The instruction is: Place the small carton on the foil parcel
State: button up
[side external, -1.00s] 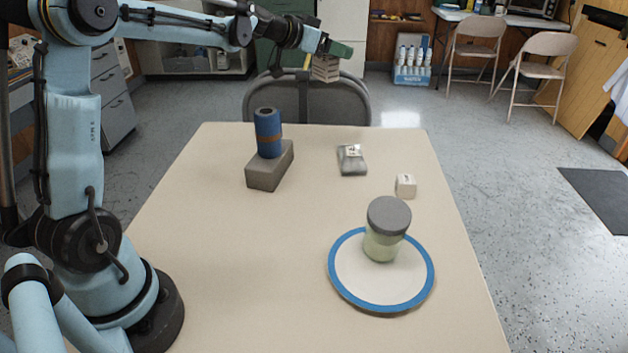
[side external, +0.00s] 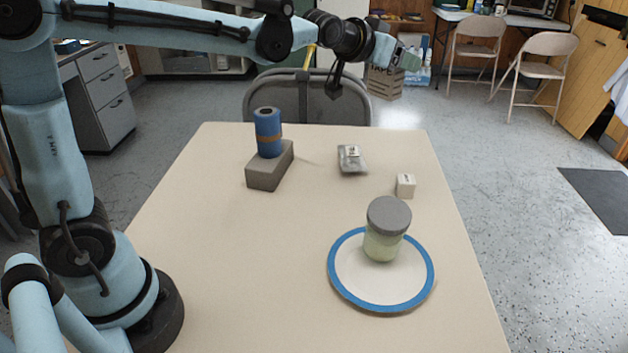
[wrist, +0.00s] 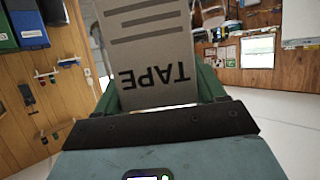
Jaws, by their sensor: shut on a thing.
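My gripper (side external: 408,62) is shut on the small carton, a grey-brown box marked TAPE. The carton (side external: 385,82) hangs in the air beyond the table's far edge in the side view. In the wrist view the carton (wrist: 155,50) sits between the two green fingers (wrist: 158,88), its lettering upside down. The foil parcel (side external: 352,164), silvery and flat with a pale label on top, lies on the far part of the table. My gripper and carton are apart from it, up and to its right in the side view.
A white cube (side external: 405,186) stands right of the parcel. A grey-lidded jar (side external: 388,225) stands on a blue-rimmed plate (side external: 340,285) nearer the camera. A blue roll (side external: 268,133) stands on a grey block (side external: 270,168) to the left. The table's middle is clear.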

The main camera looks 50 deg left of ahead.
notch_tip(320, 180, down, 8)
send_over(357, 149)
jog(key=shift+f, duration=5.9)
jog(key=shift+f, duration=0.1)
jog(key=o, duration=1)
